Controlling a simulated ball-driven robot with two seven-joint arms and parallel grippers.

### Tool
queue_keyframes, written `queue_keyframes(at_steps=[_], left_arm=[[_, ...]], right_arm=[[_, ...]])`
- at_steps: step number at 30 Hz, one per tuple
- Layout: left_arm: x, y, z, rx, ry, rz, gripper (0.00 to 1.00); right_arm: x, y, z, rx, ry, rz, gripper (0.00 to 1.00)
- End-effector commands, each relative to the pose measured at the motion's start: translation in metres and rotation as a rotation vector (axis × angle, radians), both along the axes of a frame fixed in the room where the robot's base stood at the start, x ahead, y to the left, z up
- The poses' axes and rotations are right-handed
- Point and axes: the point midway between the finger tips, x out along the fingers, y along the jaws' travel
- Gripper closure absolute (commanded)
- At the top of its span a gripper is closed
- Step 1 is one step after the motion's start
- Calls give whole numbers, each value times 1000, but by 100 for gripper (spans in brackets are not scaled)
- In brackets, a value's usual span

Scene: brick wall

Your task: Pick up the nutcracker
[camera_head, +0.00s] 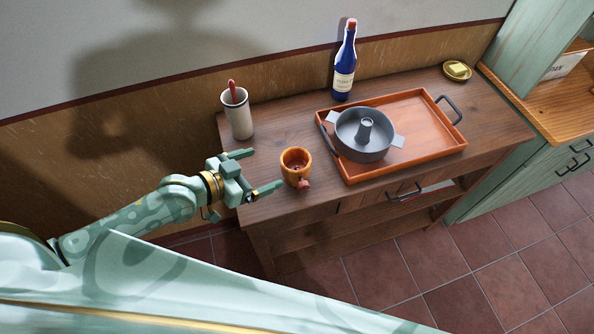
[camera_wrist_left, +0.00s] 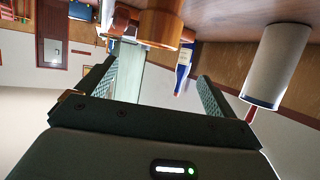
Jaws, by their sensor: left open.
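The nutcracker (camera_head: 296,163) looks like a small orange-brown wooden cup with a reddish knob low on its front side. It stands on the wooden table near the front edge. In the left wrist view, which is upside down, a wooden piece that looks like it (camera_wrist_left: 160,27) shows at the top, partly cut off. My left gripper (camera_head: 257,170) is open and empty, just left of the nutcracker, with its fingers pointing toward it and a gap between them. The fingers also show in the left wrist view (camera_wrist_left: 155,80). My right gripper is not in view.
A whitish cup (camera_head: 238,118) with a red-handled item stands behind my left gripper. An orange tray (camera_head: 425,135) holding a grey ring pan (camera_head: 360,148) lies right of the nutcracker. A blue bottle (camera_head: 344,75) and a small yellow dish (camera_head: 457,73) stand at the back.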

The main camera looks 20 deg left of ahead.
Motion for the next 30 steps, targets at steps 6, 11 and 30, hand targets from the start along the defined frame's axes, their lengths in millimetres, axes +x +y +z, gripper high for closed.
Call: queue_keyframes(at_steps=[6,11,30], left_arm=[[32,-22,-17,0,-1,2,7],[41,-29,-22,1,0,2,7],[72,-59,-44,3,0,1,24]], right_arm=[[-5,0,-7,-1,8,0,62],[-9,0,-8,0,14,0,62],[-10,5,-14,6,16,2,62]])
